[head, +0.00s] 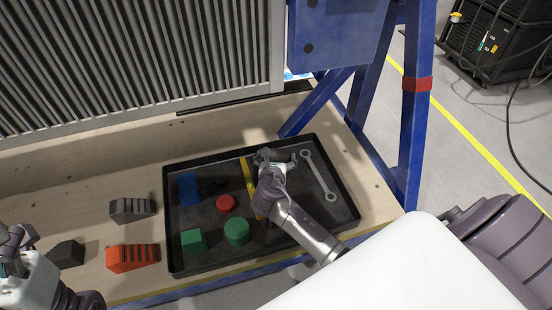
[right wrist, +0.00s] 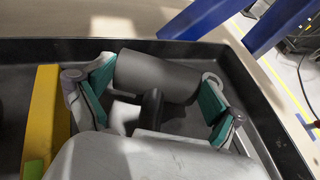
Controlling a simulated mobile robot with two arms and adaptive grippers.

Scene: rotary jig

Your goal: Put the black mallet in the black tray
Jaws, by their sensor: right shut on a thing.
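The black mallet shows in the right wrist view as a dark grey cylindrical head (right wrist: 158,76) with a short piece of black handle (right wrist: 151,110). My right gripper (right wrist: 157,88) has its green pads against the two ends of the head. In the head view my right gripper (head: 276,158) is over the right half of the black tray (head: 172,240) and mostly hides the mallet. I cannot tell whether the mallet touches the tray floor. My left gripper (head: 14,250) is at the left edge, apart from the tray; its fingers are unclear.
The tray holds a wrench (head: 319,176), a yellow bar (head: 248,178), a blue block (head: 188,188), a red cylinder (head: 225,203), a green cube (head: 193,241) and a green cylinder (head: 237,231). Grey (head: 132,209), orange (head: 132,257) and black (head: 67,253) blocks lie left of it. Blue frame posts (head: 408,130) stand right.

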